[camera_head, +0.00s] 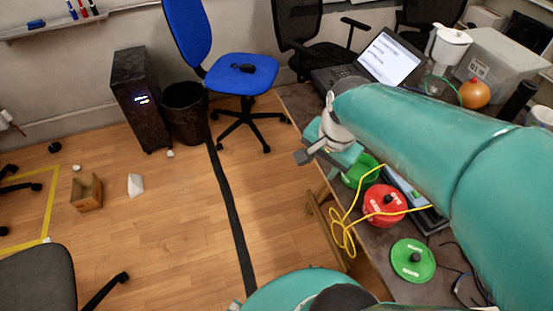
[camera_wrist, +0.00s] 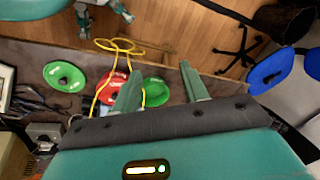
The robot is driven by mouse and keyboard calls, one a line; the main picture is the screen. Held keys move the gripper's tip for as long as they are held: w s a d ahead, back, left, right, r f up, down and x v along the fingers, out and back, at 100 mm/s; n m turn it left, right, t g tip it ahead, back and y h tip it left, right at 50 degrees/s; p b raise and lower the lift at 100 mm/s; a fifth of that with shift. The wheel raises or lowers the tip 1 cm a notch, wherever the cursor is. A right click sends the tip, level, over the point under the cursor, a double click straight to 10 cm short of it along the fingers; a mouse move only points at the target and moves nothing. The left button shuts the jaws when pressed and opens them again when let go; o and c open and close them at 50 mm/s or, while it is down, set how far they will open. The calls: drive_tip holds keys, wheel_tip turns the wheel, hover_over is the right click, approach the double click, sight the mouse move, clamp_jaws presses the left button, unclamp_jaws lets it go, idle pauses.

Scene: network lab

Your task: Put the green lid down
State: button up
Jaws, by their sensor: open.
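One round green lid (camera_head: 413,261) with a black knob lies flat on the table; it is at the left in the wrist view (camera_wrist: 64,77). A second green round piece (camera_head: 362,171) sits beyond the red lid, partly covered by my arm. In the wrist view this second piece (camera_wrist: 155,92) shows between and below my fingers, partly hidden. The red lid (camera_head: 385,206) with a black knob sits between the two green pieces. My gripper (camera_wrist: 160,69) is open, with nothing visibly held, above the table's edge near the second green piece.
A yellow cable (camera_head: 345,225) loops over the red lid and the table edge. A laptop (camera_head: 385,62), a white jug (camera_head: 449,48), an orange round object (camera_head: 474,93) and a grey box (camera_head: 505,62) stand at the back. A blue chair (camera_head: 240,75) stands left of the table.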

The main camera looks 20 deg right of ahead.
drive_tip(key=s+a+r+n+t, duration=0.1)
drive_tip(key=a+r+n+t, duration=0.2)
drive_tip(key=a+r+n, duration=0.4)
drive_tip(key=a+n, duration=0.5)
drive_tip(key=shift+s+r+n, duration=0.2)
drive_tip(key=shift+s+n, duration=0.1)
drive_tip(key=shift+n, duration=0.1)
